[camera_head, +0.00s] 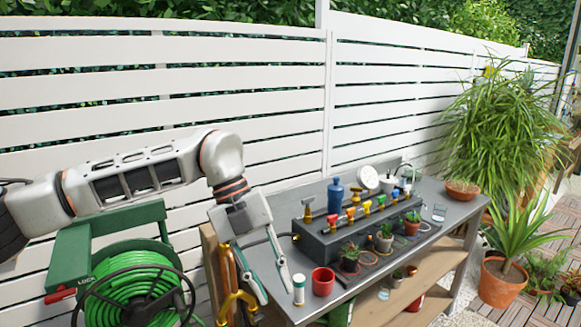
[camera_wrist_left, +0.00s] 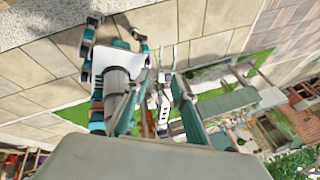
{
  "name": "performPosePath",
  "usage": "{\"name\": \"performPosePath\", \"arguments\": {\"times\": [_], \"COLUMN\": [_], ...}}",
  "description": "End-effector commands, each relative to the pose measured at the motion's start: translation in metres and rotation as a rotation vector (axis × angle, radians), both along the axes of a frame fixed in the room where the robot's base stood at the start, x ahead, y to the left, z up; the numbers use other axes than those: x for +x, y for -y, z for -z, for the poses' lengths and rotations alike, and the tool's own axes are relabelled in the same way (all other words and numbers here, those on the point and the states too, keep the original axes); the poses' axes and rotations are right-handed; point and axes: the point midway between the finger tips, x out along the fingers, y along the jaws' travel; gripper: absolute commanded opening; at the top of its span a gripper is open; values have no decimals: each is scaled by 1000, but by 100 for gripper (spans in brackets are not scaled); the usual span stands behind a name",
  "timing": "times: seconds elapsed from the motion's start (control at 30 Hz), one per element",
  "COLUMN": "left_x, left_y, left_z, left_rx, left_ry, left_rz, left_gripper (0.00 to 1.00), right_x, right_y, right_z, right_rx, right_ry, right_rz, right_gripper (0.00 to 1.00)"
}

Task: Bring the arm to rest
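My left gripper (camera_head: 276,302) hangs at the end of my left arm, with its fingers pointing down at the left end of the grey potting table (camera_head: 452,207). Its two fingers are apart, with nothing between them. The wrist view also shows the open fingers (camera_wrist_left: 157,85), with paving and parts of my own body beyond. A white bottle with a green band (camera_head: 299,289) and a red cup (camera_head: 323,281) stand just right of the fingertips. I cannot tell the exact gap between the fingers and the table edge. My right gripper does not show.
A green hose reel (camera_head: 108,232) stands below my left arm. A dark box with coloured taps (camera_head: 322,245) stands on the table, with small potted plants in front. A blue bottle (camera_head: 335,195) stands behind it. A white slatted fence (camera_head: 270,95) runs behind everything.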

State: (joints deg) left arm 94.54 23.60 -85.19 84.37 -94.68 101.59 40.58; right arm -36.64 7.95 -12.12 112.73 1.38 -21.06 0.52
Motion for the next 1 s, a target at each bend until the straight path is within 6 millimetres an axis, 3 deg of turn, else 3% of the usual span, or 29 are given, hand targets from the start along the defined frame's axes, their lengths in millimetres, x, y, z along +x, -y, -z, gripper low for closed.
{"name": "performPosePath", "arguments": {"times": [0.03,0.2,0.33,0.5,0.63,0.77,0.87,1.0], "left_x": [-16,-61,-87,-103,-98,-80,-60,-29], "left_y": [21,87,126,159,168,165,152,124], "left_z": [15,29,24,4,-11,-19,-15,6], "left_rx": [-83,-402,-651,-967,-1186,-1370,-1482,-1587], "left_ry": [-41,-138,-202,-269,-307,-333,-342,-345], "left_rz": [43,135,141,56,-73,-255,-426,-703], "left_gripper": [26,26,26,26,26,26,26,26], "right_x": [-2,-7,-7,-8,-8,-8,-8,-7], "right_y": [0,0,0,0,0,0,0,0], "right_z": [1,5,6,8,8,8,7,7], "right_rx": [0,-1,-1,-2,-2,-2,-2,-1], "right_ry": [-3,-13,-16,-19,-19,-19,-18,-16], "right_rz": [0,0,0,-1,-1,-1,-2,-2], "right_gripper": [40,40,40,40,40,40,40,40]}}
